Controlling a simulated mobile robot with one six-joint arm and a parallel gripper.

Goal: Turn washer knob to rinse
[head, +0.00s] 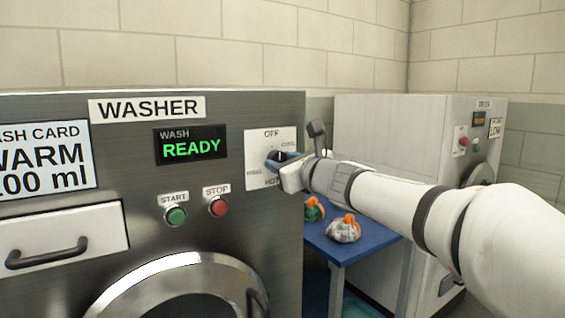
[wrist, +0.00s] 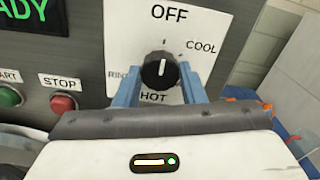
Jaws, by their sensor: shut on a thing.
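The washer (head: 75,225) has a white dial plate (head: 284,136) at its right side, marked OFF at the top, COOL at right and HOT at the bottom. A label at left is partly covered by a finger and reads RIN in the wrist view. The black round knob (wrist: 159,71) sits in the plate's middle; its white mark points up, close to OFF. My gripper (wrist: 159,82) has its blue fingers on either side of the knob, shut on it. In the head view my gripper (head: 280,160) hides most of the knob.
The washer display (head: 191,146) reads WASH READY. The green START (head: 175,216) and red STOP (head: 218,207) buttons lie left of the dial. A white dryer (head: 400,135) stands at right.

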